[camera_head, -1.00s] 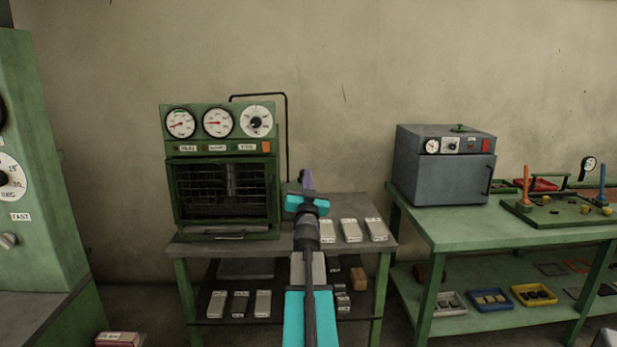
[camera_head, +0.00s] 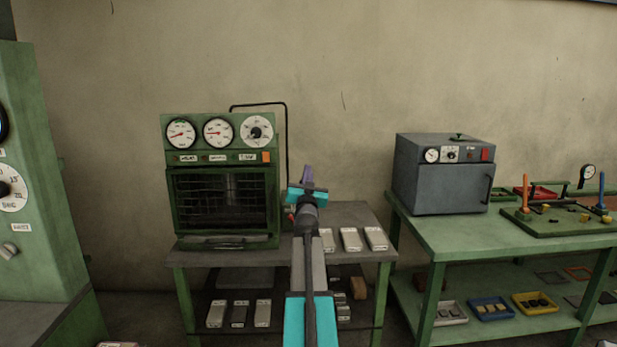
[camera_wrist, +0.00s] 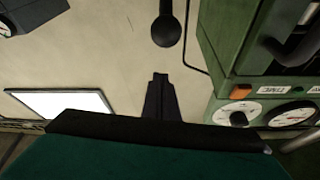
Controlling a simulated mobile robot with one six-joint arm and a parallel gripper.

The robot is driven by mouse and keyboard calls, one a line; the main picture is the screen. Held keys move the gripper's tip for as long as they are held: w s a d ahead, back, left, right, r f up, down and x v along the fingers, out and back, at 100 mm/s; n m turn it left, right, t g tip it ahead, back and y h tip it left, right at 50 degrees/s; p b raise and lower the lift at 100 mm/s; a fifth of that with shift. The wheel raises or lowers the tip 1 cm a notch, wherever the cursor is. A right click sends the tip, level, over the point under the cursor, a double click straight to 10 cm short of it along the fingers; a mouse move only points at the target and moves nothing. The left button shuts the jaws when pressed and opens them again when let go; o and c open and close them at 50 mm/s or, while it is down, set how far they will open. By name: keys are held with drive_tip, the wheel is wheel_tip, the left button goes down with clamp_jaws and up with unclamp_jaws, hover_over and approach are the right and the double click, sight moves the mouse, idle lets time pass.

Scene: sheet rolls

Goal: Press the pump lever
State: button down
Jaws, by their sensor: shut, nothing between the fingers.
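A dark rod with a round ball knob, which looks like the pump lever (camera_wrist: 166,31), shows at the top middle of the wrist view. In the head view I cannot make it out; my arm covers that spot. My gripper (camera_wrist: 160,76) is shut and empty. Its fingertips point toward the knob in the wrist view, with a gap between them. In the head view my gripper (camera_head: 307,174) is seen from behind, just right of the green gauge cabinet (camera_head: 222,157).
The cabinet stands on a table (camera_head: 350,217) with several pale blocks (camera_head: 350,239) at its right. A thin black pipe (camera_head: 287,150) rises behind. A green bench (camera_head: 450,236) with a grey oven (camera_head: 443,175) is at the right. A green machine (camera_head: 40,150) is at the left.

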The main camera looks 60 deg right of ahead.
drive_tip(key=shift+w+d+f+p, duration=0.15)
drive_tip(key=shift+w+f, duration=0.1)
drive_tip(key=shift+f, duration=0.35)
drive_tip(key=shift+w+d+f+p, duration=0.1)
drive_tip(key=shift+w+f, duration=0.1)
drive_tip(key=shift+f, duration=0.35)
drive_tip(key=shift+w+d+f+p, duration=0.15)
drive_tip(key=shift+w+f, duration=0.1)
drive_tip(key=shift+f, duration=0.35)
